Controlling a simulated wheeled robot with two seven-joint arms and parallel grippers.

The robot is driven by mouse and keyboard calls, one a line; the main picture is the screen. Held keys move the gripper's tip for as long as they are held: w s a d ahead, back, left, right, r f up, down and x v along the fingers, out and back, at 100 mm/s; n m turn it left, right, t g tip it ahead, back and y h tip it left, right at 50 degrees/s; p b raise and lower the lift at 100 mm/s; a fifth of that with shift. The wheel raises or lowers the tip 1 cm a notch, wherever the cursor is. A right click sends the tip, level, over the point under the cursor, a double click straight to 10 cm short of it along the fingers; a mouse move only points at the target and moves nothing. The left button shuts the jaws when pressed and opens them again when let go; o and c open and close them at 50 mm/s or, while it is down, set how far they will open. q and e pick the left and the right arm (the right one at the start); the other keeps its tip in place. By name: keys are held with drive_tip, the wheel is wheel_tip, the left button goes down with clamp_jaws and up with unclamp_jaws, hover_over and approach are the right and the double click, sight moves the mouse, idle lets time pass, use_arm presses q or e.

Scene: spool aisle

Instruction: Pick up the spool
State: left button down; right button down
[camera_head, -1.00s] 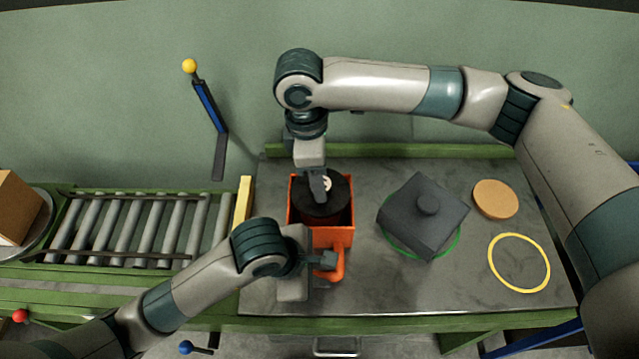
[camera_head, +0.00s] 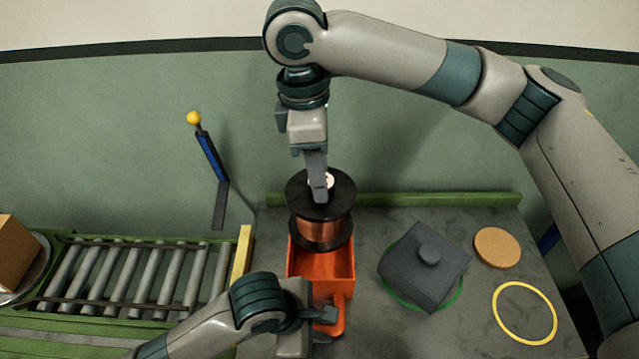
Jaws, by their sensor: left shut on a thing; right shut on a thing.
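The spool (camera_head: 320,233) has black flanges and a copper-coloured winding. It hangs upright from my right gripper (camera_head: 318,195), which is shut on it at its top centre. The spool's lower flange is above the back part of the orange box (camera_head: 330,267); I cannot tell the exact gap. The box stands on the grey table with an orange handle (camera_head: 338,313) at its front. My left gripper (camera_head: 322,316) is shut on this handle. Its fingers partly cover the handle.
A dark grey block with a round knob (camera_head: 427,262) sits on a green ring (camera_head: 455,298). A tan disc (camera_head: 497,248) and a yellow ring (camera_head: 525,313) lie to the right. A roller conveyor (camera_head: 135,278) and yellow bar (camera_head: 242,252) are at left.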

drive_tip(key=shift+r, duration=0.15)
idle(0.3)
use_arm(q)
drive_tip(key=c, duration=1.5)
unclamp_jaws()
drive_tip(key=shift+c, duration=0.2)
drive_tip(key=v, duration=0.7)
drive_tip(key=shift+r, duration=0.25)
